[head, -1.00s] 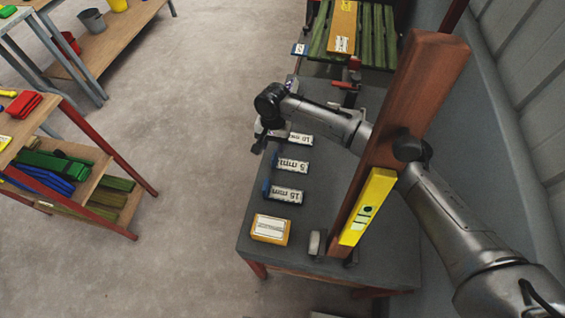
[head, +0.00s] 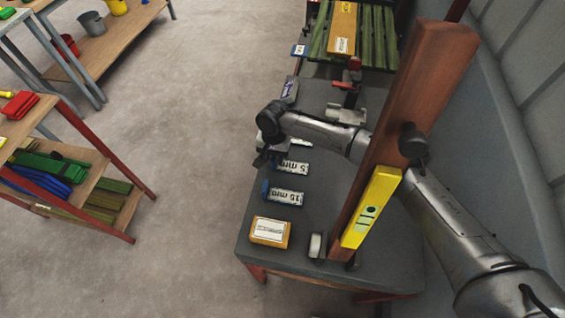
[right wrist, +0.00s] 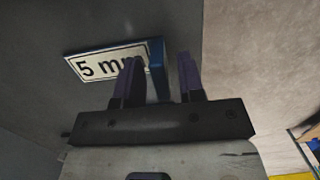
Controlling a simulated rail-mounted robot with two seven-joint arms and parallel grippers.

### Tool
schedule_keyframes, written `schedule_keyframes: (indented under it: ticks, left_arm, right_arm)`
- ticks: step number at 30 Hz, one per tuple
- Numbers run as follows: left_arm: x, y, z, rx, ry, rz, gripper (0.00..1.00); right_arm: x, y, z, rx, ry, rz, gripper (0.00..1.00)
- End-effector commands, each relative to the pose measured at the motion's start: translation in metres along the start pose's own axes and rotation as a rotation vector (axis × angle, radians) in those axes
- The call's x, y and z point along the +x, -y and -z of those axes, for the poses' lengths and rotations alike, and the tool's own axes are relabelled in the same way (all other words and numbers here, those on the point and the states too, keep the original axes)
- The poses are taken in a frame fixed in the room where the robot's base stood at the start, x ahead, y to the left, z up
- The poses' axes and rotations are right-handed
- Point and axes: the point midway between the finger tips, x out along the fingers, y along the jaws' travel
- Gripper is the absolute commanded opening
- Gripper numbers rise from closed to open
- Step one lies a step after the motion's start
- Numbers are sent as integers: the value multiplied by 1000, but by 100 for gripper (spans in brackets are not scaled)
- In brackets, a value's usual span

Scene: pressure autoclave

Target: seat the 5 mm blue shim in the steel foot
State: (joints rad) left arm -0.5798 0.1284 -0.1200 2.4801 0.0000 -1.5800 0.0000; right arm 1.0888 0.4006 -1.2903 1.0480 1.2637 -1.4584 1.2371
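The 5 mm blue shim (right wrist: 157,70) stands beside its white "5 mm" label (right wrist: 100,63) on the grey bench in the right wrist view. In the head view its label (head: 293,168) shows, but the gripper largely hides the shim. My right gripper (right wrist: 160,75) is open, one finger on each side of the shim, with gaps visible. In the head view the right gripper (head: 267,158) is over the bench's left edge. A grey metal piece (head: 317,245) at the wooden post's base looks like part of the steel foot. My left gripper is not in view.
The leaning wooden post (head: 415,110) bears a yellow spirit level (head: 371,207). A 15 mm label (head: 286,196) with a blue shim (head: 265,190) and an orange box (head: 269,232) lie nearer. A red-handled clamp (head: 352,77) stands at the back. Bare bench (head: 335,165) lies between labels and post.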

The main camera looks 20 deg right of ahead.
Motion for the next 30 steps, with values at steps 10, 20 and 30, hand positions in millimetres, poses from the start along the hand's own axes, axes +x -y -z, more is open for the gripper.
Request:
schedule_keyframes:
  ticks: [10,20,30]
  left_arm:
    - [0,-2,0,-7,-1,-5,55]
    - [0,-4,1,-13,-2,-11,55]
    - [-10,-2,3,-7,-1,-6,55]
  right_arm:
    - [0,0,0,0,0,0,2]
    - [0,0,0,0,0,0,0]
    - [-24,0,-3,-1,0,2,0]
